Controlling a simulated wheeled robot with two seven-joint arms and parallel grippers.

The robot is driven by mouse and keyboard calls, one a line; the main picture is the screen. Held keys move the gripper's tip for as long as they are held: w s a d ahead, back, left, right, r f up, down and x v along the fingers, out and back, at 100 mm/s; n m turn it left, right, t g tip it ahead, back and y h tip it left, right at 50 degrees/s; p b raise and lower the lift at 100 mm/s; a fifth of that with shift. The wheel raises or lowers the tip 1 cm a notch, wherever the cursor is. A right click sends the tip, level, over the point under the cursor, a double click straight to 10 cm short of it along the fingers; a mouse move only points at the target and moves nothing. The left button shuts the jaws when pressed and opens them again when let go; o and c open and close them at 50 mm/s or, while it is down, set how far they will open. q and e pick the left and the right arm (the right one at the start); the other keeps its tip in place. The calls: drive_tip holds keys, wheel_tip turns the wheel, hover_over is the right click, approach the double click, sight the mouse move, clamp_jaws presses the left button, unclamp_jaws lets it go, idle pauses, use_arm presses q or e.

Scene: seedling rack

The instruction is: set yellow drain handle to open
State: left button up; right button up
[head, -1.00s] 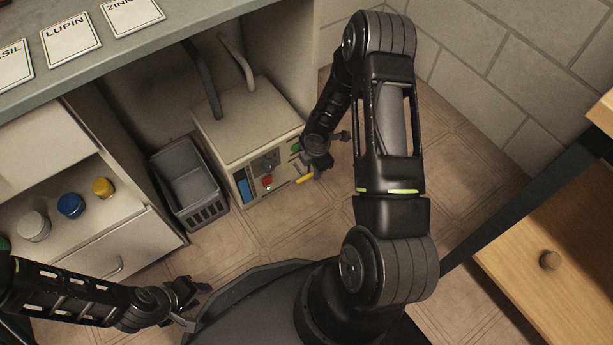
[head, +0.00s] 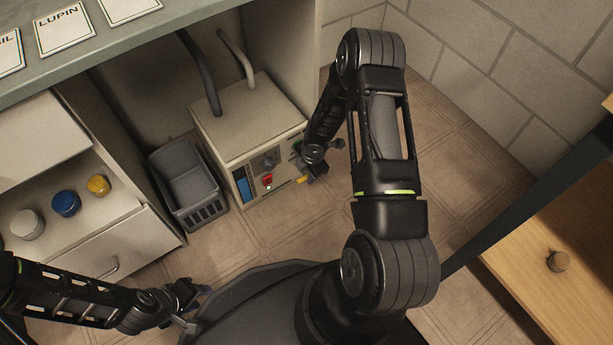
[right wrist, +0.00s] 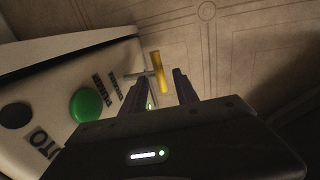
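The yellow drain handle (head: 302,180) is on the front of the beige pump box (head: 225,125), low at its right side. In the right wrist view the yellow handle (right wrist: 157,70) stands just beyond the fingertips, roughly between them in the picture. My right gripper (head: 312,172) is close to the handle; its two fingers (right wrist: 162,82) are apart with nothing seen between them. Whether a finger touches the handle cannot be told. My left gripper (head: 190,298) is at lower left, far from the box; its fingers are too small to judge.
The box front also has a green button (right wrist: 87,105), a red button (head: 267,180) and a blue display (head: 242,188). A grey basket (head: 190,190) stands left of the box. The floor before the box is clear.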

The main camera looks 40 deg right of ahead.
drive_tip(key=shift+w+f, duration=0.2)
drive_tip(key=shift+f, duration=0.7)
drive_tip(key=shift+c, duration=0.5)
clamp_jaws()
